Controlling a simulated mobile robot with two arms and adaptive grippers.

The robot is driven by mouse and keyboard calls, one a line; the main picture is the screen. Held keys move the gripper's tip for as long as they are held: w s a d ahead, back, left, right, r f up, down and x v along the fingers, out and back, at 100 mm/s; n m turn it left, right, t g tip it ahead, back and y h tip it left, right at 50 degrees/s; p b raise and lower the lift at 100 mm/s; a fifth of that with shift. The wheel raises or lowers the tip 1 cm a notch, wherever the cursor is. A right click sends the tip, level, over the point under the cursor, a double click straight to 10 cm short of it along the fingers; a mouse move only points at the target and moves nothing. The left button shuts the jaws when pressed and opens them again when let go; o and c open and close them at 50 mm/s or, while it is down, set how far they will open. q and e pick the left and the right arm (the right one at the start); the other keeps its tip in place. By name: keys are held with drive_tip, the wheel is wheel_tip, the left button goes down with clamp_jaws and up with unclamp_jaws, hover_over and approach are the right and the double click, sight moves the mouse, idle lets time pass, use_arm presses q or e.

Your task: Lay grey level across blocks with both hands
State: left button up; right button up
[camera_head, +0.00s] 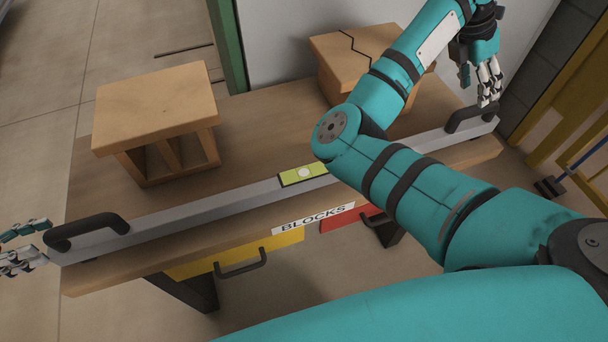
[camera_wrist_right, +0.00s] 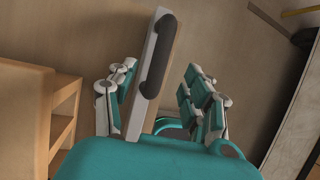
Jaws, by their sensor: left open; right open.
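The long grey level (camera_head: 200,210) lies along the front of the bench, with a black handle at each end and a yellow-green vial in the middle. One hollow wooden block (camera_head: 155,105) stands behind its left half. The second block (camera_head: 345,50) stands at the back right, partly hidden by my right arm. My left gripper (camera_head: 24,247) is open beside the left handle (camera_head: 85,228), partly cut off by the picture edge. My right gripper (camera_head: 485,82) is open just above the right handle (camera_head: 470,116). In the right wrist view that handle (camera_wrist_right: 158,60) shows between its spread fingers.
The wooden bench (camera_head: 245,120) has bare room between the two blocks. A BLOCKS label (camera_head: 312,220) and yellow and red drawer fronts are below its front edge. A green post (camera_head: 227,45) and a grey wall stand behind. Yellow structure (camera_head: 560,110) is at the right.

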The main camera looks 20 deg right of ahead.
sight(59, 234)
use_arm(q)
drive_tip(key=d, duration=0.7)
drive_tip(key=shift+d, duration=0.25)
use_arm(e)
drive_tip(key=x, duration=0.7)
drive_tip(key=shift+d+f, duration=0.1)
drive_tip(key=shift+f, duration=0.15)
use_arm(q)
clamp_jaws()
use_arm(e)
clamp_jaws()
